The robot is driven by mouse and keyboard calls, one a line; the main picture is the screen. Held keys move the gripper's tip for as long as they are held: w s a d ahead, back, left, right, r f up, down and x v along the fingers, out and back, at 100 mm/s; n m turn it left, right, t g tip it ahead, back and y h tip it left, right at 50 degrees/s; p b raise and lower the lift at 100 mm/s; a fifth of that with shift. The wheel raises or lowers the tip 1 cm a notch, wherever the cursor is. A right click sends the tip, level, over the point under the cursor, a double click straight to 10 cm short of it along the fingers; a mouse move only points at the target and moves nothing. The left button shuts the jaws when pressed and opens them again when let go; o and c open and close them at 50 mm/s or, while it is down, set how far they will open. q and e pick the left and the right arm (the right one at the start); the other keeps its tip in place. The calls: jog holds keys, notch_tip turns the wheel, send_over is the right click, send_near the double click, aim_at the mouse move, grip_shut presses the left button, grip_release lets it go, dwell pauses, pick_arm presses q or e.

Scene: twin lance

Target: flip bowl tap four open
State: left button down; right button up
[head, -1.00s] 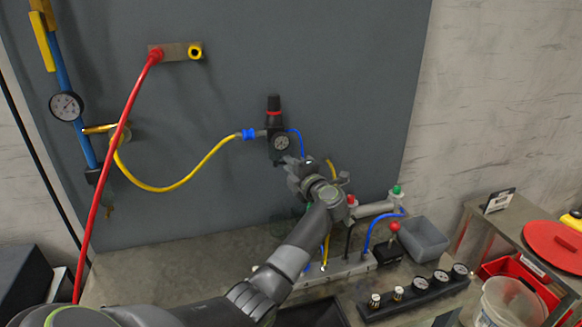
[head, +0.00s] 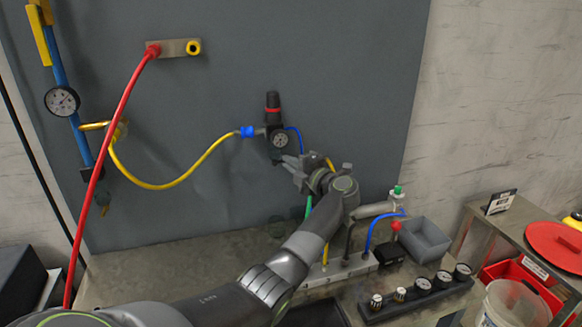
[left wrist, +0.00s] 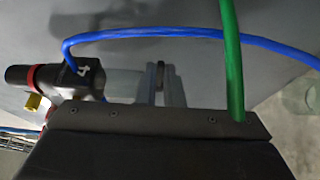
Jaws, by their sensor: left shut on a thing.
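The black regulator (head: 277,122) with a red ring and a round gauge is on the grey panel in the head view. In the left wrist view the regulator (left wrist: 85,78) lies on its side in the picture, with its pale translucent bowl (left wrist: 122,84) pointing right. My left gripper (head: 284,161) is just below the regulator. In the left wrist view its two grey fingers (left wrist: 160,85) are close together at the bowl's end, shut on a small dark piece, the bowl tap (left wrist: 160,76). Whether the tap stands open is too small to tell. My right gripper is not in view.
A blue hose (left wrist: 190,32) and a green hose (left wrist: 231,60) pass close to my left gripper. A yellow hose (head: 180,184) runs to the regulator. A manifold (head: 340,270), a grey bin (head: 425,240) and a gauge block (head: 415,297) are on the bench below.

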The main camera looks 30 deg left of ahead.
pick_arm(q)
jog(key=c, duration=1.6)
grip_release()
jog(key=shift+o, duration=0.2)
jog(key=b+v, duration=0.5)
jog(key=v, duration=1.2)
jog(key=shift+d, duration=0.15)
jog(key=shift+s+f, duration=0.1)
